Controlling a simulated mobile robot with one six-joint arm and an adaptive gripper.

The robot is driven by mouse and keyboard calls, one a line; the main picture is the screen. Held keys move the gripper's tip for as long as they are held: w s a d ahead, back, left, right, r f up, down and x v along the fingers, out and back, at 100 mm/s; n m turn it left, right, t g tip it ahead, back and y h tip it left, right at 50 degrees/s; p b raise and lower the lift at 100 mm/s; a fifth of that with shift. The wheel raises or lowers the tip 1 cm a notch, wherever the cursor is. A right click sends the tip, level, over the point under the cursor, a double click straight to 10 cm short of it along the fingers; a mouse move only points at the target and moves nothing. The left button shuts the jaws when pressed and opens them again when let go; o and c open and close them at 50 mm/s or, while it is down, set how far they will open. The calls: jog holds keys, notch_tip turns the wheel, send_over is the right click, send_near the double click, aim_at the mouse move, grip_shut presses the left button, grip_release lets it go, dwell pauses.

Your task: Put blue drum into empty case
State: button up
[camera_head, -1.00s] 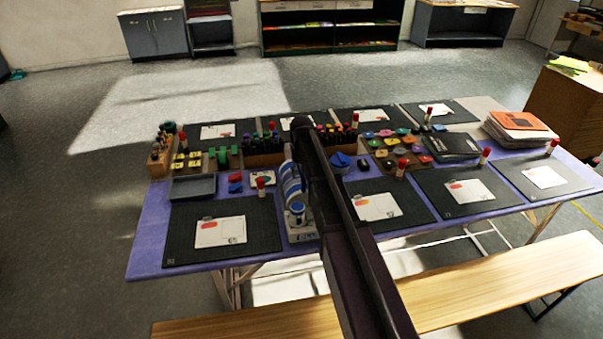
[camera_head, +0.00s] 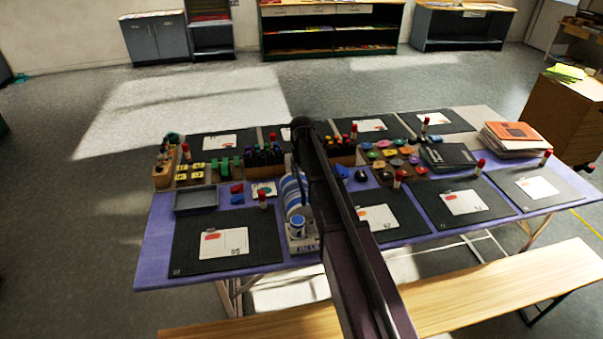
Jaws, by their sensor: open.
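Several blue things lie on the table, and I cannot tell for sure which is the drum. A blue and white round piece (camera_head: 298,226) sits at the front of a pale stand with blue-striped discs (camera_head: 291,192). A small blue piece (camera_head: 237,199) lies by the tray. A grey, shallow, open tray (camera_head: 195,201) at the left looks empty; it may be the case. My dark arm crosses the middle of the view; my gripper does not show.
The purple table (camera_head: 155,250) carries several dark mats with white cards, marker racks (camera_head: 262,155), red-capped glue sticks and stacked books (camera_head: 518,138). A wooden bench (camera_head: 490,290) runs along the near side. Bare floor lies to the left.

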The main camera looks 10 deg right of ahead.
jog(key=shift+r+p, duration=2.25)
jog(key=shift+r, duration=0.35)
jog(key=s, duration=2.9)
jog(key=shift+a, duration=0.45)
jog(key=shift+f, duration=0.1)
notch_tip(320, 180, down, 5)
jog(key=b, duration=0.5)
